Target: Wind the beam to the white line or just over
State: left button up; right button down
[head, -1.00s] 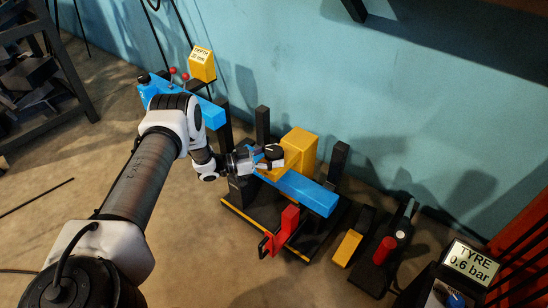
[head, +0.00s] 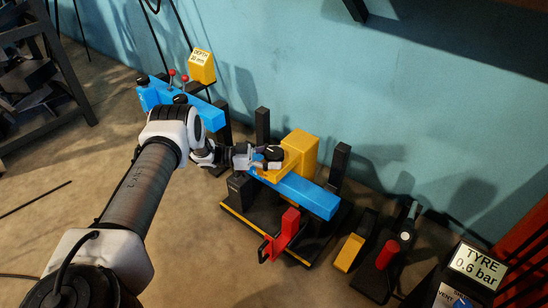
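A blue beam (head: 310,196) lies across a black stand, with a yellow block (head: 302,148) rising behind it. A round black knob (head: 273,152) with a small white mark on top sits on the yellow part, above the beam. My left gripper (head: 261,160) is at the knob's left side, its fingertips close to or touching it. Whether the fingers are closed on the knob cannot be told at this size. I cannot make out a separate white line on the beam. My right gripper is out of view.
A red clamp-like part (head: 287,230) stands in front of the beam. Another blue unit (head: 205,113) with a yellow depth sign (head: 202,66) stands at the left. A red-handled pump-like tool (head: 387,252) and a tyre pressure display (head: 475,264) are at the right.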

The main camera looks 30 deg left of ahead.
pick_arm(q)
jog(key=o, duration=0.4)
jog(key=v, duration=1.2)
jog(key=shift+w, duration=0.1)
